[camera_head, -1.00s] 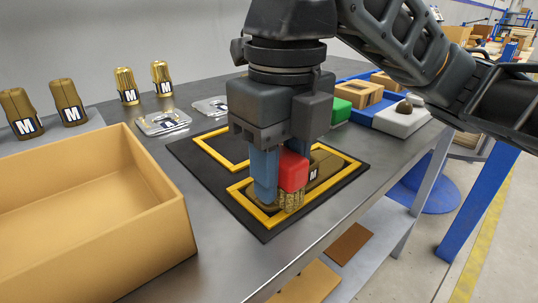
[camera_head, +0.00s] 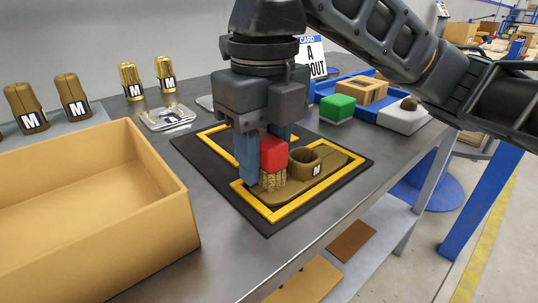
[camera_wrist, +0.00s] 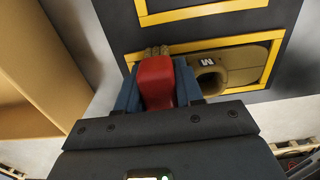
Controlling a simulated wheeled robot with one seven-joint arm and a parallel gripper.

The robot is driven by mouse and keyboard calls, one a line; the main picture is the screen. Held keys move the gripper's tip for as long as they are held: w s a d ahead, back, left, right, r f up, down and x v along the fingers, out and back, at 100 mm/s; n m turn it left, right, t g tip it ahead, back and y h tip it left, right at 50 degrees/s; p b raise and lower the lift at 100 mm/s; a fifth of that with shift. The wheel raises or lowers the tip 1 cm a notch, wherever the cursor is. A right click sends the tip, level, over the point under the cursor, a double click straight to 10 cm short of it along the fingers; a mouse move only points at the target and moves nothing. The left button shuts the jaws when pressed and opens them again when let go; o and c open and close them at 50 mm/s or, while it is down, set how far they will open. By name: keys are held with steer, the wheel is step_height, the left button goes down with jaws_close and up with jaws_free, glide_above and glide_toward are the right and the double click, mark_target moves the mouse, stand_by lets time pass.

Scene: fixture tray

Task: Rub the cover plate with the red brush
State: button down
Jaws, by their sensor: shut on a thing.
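My gripper (camera_head: 263,160) is shut on the red brush (camera_head: 273,151), with its blue fingers on either side of the red body. The brush is upright, and its tan bristles (camera_head: 272,180) point down at the left part of the brown cover plate (camera_head: 331,161); they look to be touching it. The plate has a raised ring with a hole and an M label, and lies inside the yellow frame on the black mat (camera_head: 252,216). The wrist view shows the red brush (camera_wrist: 157,82) between the fingers and the plate (camera_wrist: 243,68) to its right.
A tan open box (camera_head: 150,215) stands at the left front. A green-topped brush (camera_head: 337,107), a blue tray (camera_head: 323,91) with a cardboard box and a white block (camera_head: 402,115) are at the back right. Several M-labelled brown and gold parts (camera_head: 74,95) stand at the back left.

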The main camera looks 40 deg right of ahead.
steer(key=shift+f, duration=0.15)
step_height(320, 180, up, 6)
steer(key=p, duration=0.5)
steer(key=shift+p, duration=0.4)
step_height(320, 180, up, 3)
steer(key=p, duration=0.3)
steer(key=shift+r, duration=0.2)
steer(key=shift+f, duration=0.1)
stand_by(0.6)
